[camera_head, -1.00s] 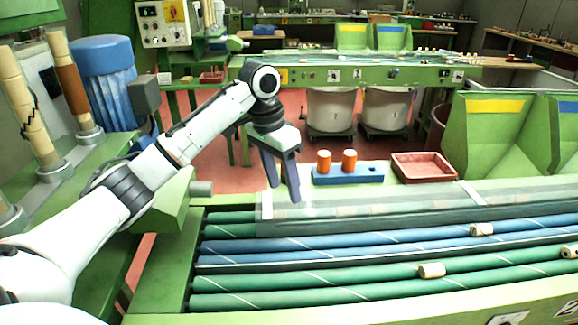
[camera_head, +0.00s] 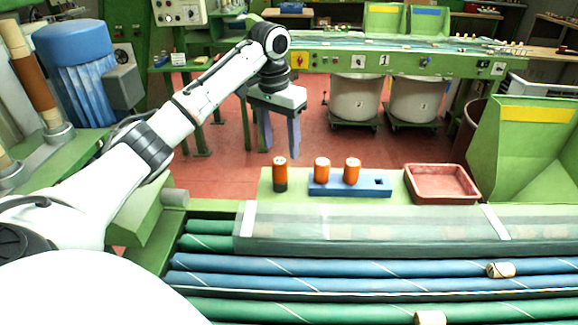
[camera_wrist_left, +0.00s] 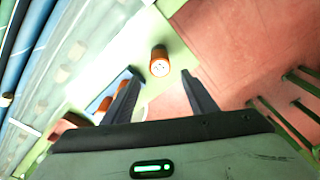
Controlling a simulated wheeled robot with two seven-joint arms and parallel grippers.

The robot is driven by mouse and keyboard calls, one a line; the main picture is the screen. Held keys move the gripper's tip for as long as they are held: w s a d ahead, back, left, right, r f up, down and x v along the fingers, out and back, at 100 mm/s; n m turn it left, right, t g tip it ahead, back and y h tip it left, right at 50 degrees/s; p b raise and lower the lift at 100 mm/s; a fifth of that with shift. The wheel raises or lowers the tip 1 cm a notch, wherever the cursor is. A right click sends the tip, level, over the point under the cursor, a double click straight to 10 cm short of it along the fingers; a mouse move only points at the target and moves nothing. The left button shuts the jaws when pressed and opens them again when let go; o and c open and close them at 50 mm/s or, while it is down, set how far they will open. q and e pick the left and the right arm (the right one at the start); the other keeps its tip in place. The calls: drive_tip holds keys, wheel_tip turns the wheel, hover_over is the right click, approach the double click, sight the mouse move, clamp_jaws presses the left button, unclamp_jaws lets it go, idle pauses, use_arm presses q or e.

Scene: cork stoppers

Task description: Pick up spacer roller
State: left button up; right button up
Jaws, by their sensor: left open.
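An orange roller with a dark lower end (camera_head: 280,174) stands upright alone on the pale green ledge, left of the blue holder (camera_head: 335,188). Two more orange rollers (camera_head: 322,170) (camera_head: 352,171) stand in that holder, and its right socket is empty. I cannot tell from looks alone which is the spacer roller. My left gripper (camera_head: 279,152) is open and empty, its fingers pointing down near the lone roller. In the left wrist view the lone roller (camera_wrist_left: 159,62) shows its pale end face, beyond and between the spread fingertips (camera_wrist_left: 160,80). My right gripper is out of view.
A red tray (camera_head: 441,184) sits right of the holder. A clear cover (camera_head: 370,232) runs in front of the ledge, above green and blue conveyor rollers (camera_head: 330,267) with corks. A green hopper (camera_head: 525,150) rises at the right.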

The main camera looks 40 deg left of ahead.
sight(279, 161)
use_arm(q)
drive_tip(key=shift+s+a+f, duration=0.1)
drive_tip(key=shift+s+f, duration=0.15)
drive_tip(key=shift+f, duration=0.25)
drive_tip(key=shift+s+f, duration=0.2)
drive_tip(key=shift+f, duration=0.25)
drive_tip(key=f, duration=0.5)
drive_tip(key=shift+w+f+p, duration=0.25)
drive_tip(key=shift+f+p, duration=0.05)
drive_tip(key=shift+f, duration=0.1)
drive_tip(key=c, duration=1.2)
drive_tip(key=shift+r, duration=0.1)
